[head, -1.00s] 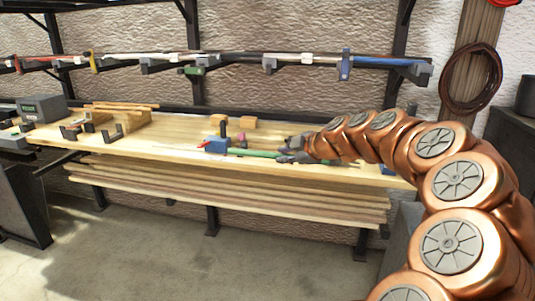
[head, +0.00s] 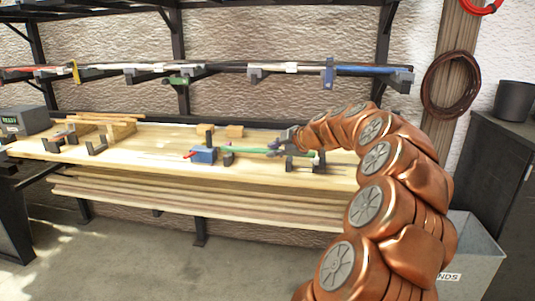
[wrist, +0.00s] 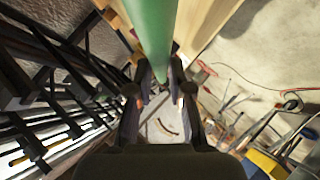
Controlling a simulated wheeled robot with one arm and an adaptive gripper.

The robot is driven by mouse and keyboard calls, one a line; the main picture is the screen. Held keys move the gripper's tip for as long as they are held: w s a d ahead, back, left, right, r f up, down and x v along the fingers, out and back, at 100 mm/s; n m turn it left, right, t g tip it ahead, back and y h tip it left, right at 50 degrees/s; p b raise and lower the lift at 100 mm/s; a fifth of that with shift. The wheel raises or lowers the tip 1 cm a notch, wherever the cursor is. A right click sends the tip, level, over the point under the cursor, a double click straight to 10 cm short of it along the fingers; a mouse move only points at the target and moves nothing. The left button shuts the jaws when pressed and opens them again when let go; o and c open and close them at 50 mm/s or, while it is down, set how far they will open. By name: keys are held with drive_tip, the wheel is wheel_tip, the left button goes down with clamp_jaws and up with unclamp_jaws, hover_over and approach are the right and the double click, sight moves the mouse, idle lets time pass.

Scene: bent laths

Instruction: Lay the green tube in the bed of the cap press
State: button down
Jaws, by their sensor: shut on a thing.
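The green tube (head: 245,150) is held roughly level over the workbench in the head view. My gripper (head: 281,147) is shut on it toward its right part. In the wrist view the tube (wrist: 150,28) runs up from between the fingers (wrist: 160,75). The cap press appears to be the blue block (head: 203,155) with a red handle at its left, with small dark supports (head: 228,159) to its right. The tube's left end is close to the blue block. I cannot tell whether the tube touches the supports or hangs above them.
The workbench (head: 130,152) has wooden blocks (head: 235,131) behind the press and dark brackets (head: 97,147) at left. A wall rack (head: 255,73) holding long tubes is above. A grey bin (head: 470,255) stands at right. Open floor lies in front.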

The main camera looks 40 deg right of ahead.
drive_tip(key=shift+w+d+f, duration=0.1)
drive_tip(key=shift+w+d, duration=0.3)
drive_tip(key=shift+w, duration=0.5)
drive_tip(key=shift+w+d+f, duration=0.1)
drive_tip(key=shift+w+d, duration=0.3)
drive_tip(key=shift+w, duration=0.45)
drive_tip(key=shift+w+d, duration=0.4)
drive_tip(key=shift+w, duration=0.5)
drive_tip(key=shift+w+f+p, duration=0.1)
drive_tip(key=shift+f+p, duration=0.25)
drive_tip(key=shift+f, duration=1.4)
drive_tip(key=shift+f, duration=0.1)
drive_tip(key=c, duration=1.1)
unclamp_jaws()
drive_tip(key=shift+o, duration=0.2)
drive_tip(key=shift+r, duration=0.2)
drive_tip(key=v, duration=1.2)
drive_tip(key=shift+b, duration=0.4)
drive_tip(key=shift+f, duration=0.1)
